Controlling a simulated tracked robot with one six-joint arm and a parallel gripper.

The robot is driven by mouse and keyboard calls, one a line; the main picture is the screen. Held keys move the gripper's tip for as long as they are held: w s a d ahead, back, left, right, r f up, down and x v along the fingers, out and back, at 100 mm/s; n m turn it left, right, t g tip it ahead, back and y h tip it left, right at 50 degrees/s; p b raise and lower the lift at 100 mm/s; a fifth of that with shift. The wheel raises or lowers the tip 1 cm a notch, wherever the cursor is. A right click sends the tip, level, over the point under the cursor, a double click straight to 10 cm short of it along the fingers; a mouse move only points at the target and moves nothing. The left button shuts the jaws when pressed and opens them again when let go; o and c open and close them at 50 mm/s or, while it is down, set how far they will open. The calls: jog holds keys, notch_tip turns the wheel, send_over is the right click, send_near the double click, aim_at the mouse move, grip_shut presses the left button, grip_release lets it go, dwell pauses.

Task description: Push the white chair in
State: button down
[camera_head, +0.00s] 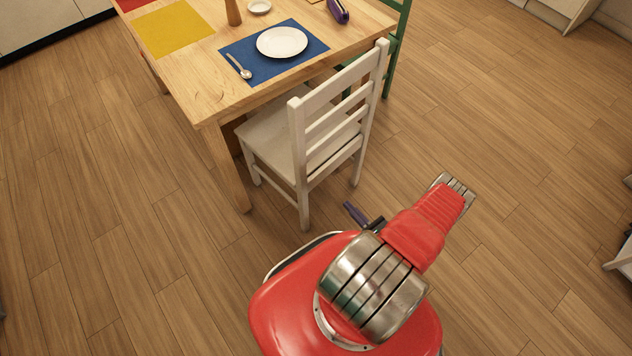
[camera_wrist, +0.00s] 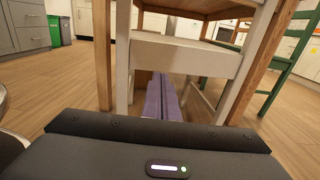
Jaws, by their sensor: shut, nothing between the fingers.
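The white chair (camera_head: 305,135) stands upright at the near side of the wooden table (camera_head: 205,75). Its slatted back faces my base, and the front of its seat is partly under the tabletop. In the wrist view the white chair (camera_wrist: 185,55) fills the upper middle, its seat edge and legs close ahead. My gripper (camera_head: 347,205) is low, just in front of the chair's back legs in the head view. In the wrist view my gripper (camera_wrist: 163,78) has its purple fingers together and empty, pointing below the seat. I cannot tell whether they touch the chair.
A green chair (camera_head: 397,45) stands at the table's right side; it also shows in the wrist view (camera_wrist: 283,55). A blue placemat (camera_head: 300,38) with a white plate (camera_head: 282,42) and a spoon (camera_head: 240,67) lies on the table. Wood floor is clear to left and right.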

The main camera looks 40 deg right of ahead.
aim_at(322, 176)
jog(key=shift+w, duration=0.15)
jog(key=shift+w+a, duration=0.15)
jog(key=shift+w, duration=3.2)
jog(key=shift+w+a, duration=0.15)
jog(key=shift+w, duration=3.2)
jog(key=shift+d, duration=0.1)
